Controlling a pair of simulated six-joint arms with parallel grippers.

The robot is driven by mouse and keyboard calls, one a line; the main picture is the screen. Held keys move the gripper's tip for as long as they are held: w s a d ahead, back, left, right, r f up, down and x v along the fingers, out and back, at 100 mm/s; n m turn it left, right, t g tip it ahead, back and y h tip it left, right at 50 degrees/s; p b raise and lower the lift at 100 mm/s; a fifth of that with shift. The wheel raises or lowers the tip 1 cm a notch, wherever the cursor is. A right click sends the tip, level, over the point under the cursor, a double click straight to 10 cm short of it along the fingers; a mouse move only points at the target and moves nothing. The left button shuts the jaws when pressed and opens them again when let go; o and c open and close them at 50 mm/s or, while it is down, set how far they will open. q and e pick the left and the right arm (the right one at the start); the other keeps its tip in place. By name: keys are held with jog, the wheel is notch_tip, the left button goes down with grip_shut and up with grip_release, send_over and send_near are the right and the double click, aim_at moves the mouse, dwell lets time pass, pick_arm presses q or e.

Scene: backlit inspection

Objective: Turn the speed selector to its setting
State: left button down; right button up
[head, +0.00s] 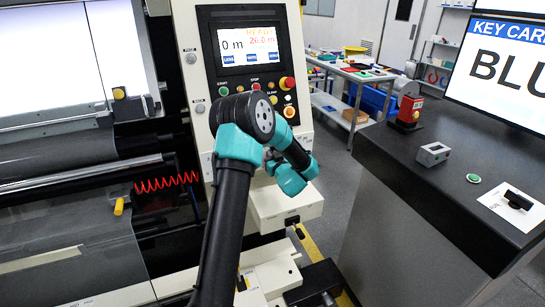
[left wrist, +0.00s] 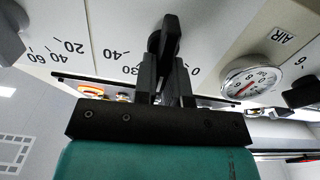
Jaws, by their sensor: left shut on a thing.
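The speed selector (left wrist: 165,38) is a black knob on a pale panel in the left wrist view, with printed numbers such as 40, 30 and 0 around it. I cannot tell which label names it. My left gripper (left wrist: 166,68) is shut on the selector, its two dark fingers on either side of the knob. The fingers and the bracket behind them cover part of the scale. In the head view my left arm bends over the machine's control column, and its teal wrist hides the fingers and the selector. My right gripper is not in view.
A round gauge (left wrist: 250,80) sits beside the selector, near the AIR label. Another dark knob (left wrist: 302,93) is at the right edge. In the head view, a control screen (head: 248,42) is above my arm; a black counter (head: 460,150) with a screen (head: 510,65) stands right.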

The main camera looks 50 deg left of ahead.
pick_arm(q)
jog(key=n, duration=0.7)
jog(key=s+n, duration=0.1)
jog(key=n, duration=0.3)
jog(key=shift+s+a+f, duration=0.1)
jog(key=shift+a+f, duration=0.1)
jog(key=shift+f, duration=0.2)
jog(key=c, duration=1.2)
grip_release()
jog(key=v, duration=1.7)
jog(key=shift+s+d, duration=0.15)
jog(key=shift+f, duration=0.1)
